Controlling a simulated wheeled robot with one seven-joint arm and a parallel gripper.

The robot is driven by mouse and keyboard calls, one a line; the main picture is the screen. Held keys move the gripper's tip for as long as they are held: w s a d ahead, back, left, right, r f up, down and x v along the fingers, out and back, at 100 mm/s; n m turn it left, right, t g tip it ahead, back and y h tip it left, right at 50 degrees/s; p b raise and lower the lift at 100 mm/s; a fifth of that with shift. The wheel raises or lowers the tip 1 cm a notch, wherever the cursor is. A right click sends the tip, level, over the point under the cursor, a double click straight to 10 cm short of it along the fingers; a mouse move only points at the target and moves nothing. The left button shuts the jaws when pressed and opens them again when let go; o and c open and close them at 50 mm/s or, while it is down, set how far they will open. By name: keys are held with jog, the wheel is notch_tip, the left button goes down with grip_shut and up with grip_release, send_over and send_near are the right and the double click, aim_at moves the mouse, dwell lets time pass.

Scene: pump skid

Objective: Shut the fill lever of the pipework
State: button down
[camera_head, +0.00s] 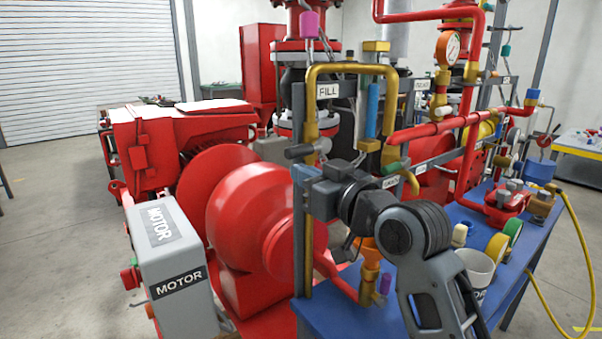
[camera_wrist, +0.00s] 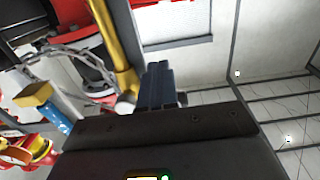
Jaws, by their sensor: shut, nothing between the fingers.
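The FILL plate (camera_head: 327,90) hangs on the brass pipe loop (camera_head: 313,105) in the head view. Below it, a grey bar-like part (camera_head: 303,151) sticks out to the left from the brass pipe; it looks like the fill lever, but I cannot tell for sure. My gripper (camera_head: 300,173) is just below this part, its fingers shut and empty. In the wrist view my closed blue-grey fingers (camera_wrist: 158,85) are right beside the brass pipe (camera_wrist: 117,50) and a pale round end (camera_wrist: 125,103). I cannot tell whether they touch.
A red pump housing (camera_head: 245,215) and a grey motor box (camera_head: 172,265) are at left. The blue bench (camera_head: 335,318) carries a white bucket (camera_head: 474,268). A chain (camera_wrist: 60,58) hangs near the pipe.

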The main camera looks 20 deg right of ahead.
jog(key=v, duration=0.8)
dwell(0.6)
jog(key=s+f+m+h, duration=0.5)
jog(key=s+f, duration=1.1)
jog(key=f, duration=0.2)
jog(key=s+d+f+n+g, duration=0.1)
jog(key=s+f+g, duration=0.1)
jog(key=s, duration=2.3)
jog(key=shift+s+d+f+h, duration=0.15)
jog(key=shift+s+d+h, duration=0.15)
jog(key=shift+d, duration=0.1)
jog(key=shift+w, duration=0.1)
